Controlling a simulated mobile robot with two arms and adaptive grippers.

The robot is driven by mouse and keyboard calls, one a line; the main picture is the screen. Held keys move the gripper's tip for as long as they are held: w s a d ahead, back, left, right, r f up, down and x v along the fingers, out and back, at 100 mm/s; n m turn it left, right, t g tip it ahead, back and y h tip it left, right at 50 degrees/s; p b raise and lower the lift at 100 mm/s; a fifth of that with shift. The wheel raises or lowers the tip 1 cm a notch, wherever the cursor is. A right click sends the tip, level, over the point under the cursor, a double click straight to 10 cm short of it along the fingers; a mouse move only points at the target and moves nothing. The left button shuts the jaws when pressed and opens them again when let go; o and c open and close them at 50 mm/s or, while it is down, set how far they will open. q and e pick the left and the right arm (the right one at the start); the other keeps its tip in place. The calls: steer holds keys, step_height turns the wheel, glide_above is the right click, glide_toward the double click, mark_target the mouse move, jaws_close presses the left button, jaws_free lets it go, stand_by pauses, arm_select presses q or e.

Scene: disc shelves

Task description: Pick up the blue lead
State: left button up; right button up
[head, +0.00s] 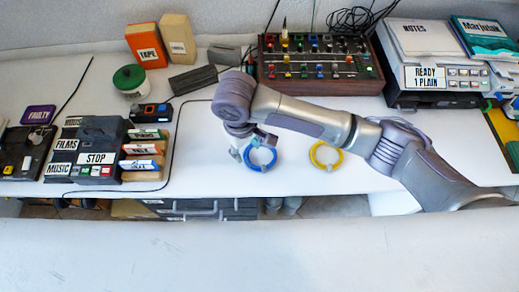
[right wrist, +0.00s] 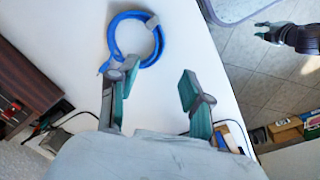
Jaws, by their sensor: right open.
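The blue lead (head: 262,167) lies as a coiled ring on the white table, near the middle in the head view. In the right wrist view the blue lead (right wrist: 112,37) is at the top, with a grey clip on its right side. My right gripper (head: 250,147) is over the far side of the ring in the head view. In the right wrist view my right gripper (right wrist: 151,88) is open, with nothing between its fingers; its left fingertip appears close to the ring. Part of what looks like my left gripper (right wrist: 268,32) shows over the floor; its jaw state is unclear.
A yellow coiled lead (head: 326,168) lies to the right of the blue one. A mixer panel (head: 320,88) and a printer (head: 425,90) stand behind. A labelled button box (head: 95,172) and a thin black cable are at left. The table's front is clear.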

glide_above(251, 163)
steer(key=f, duration=0.4)
steer(key=shift+s+a+f, duration=0.15)
steer(key=shift+s+a, duration=0.1)
steer(key=shift+a, duration=0.05)
steer(key=f, duration=0.5)
steer(key=shift+w+d+f, duration=0.1)
steer(key=shift+w+d, duration=0.15)
steer(key=shift+d, duration=0.05)
jaws_close()
